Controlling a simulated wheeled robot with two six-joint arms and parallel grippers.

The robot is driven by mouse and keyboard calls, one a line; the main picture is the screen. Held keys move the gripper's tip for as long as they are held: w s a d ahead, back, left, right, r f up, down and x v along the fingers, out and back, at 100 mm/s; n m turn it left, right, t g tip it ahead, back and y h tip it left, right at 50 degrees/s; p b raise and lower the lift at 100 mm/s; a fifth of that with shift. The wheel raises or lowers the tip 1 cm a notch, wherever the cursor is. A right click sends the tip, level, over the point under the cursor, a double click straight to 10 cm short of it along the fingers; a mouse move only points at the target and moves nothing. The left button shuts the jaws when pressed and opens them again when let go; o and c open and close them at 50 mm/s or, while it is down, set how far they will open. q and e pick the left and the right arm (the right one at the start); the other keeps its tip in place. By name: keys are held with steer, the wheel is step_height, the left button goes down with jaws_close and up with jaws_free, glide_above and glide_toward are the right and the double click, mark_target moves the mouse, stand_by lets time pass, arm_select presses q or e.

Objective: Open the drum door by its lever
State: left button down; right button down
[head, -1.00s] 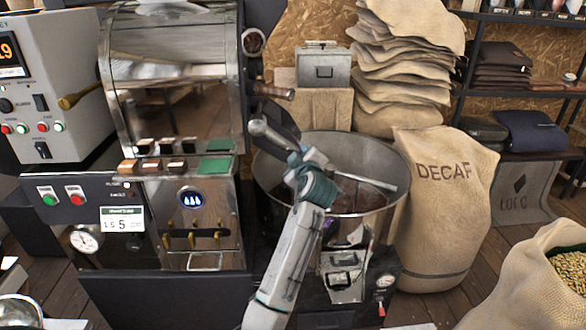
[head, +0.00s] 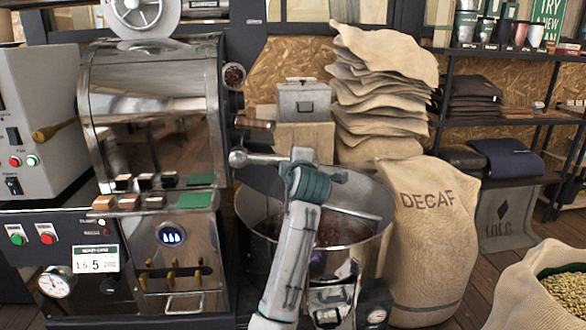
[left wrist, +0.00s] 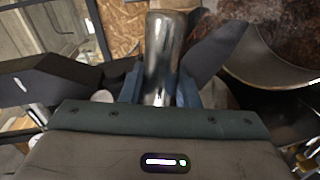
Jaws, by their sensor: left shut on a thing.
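The roaster drum (head: 150,110) stands at the left in the head view, a steel cylinder on a dark base. A pale metal lever (head: 262,158) with a round end sticks out at its right side, almost level. My left gripper (head: 318,172) comes up from below, over the cooling bin, and is shut on the lever. In the left wrist view the shiny bar of the lever (left wrist: 160,60) lies between the blue finger pads. The drum door itself is turned edge-on and I cannot tell its position. My right gripper is not in view.
The round steel cooling bin (head: 380,235) with brown beans lies under my left arm. A wooden-handled rod (head: 254,124) projects above the lever. Piled sacks (head: 375,100) and a DECAF sack (head: 430,235) stand to the right. Dark floor shows between the sacks.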

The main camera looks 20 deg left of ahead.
arm_select(q)
steer(key=shift+r, duration=0.2)
steer(key=c, duration=1.1)
jaws_free()
steer(key=shift+s+d, duration=0.15)
steer(key=v, duration=1)
steer(key=shift+s, duration=0.2)
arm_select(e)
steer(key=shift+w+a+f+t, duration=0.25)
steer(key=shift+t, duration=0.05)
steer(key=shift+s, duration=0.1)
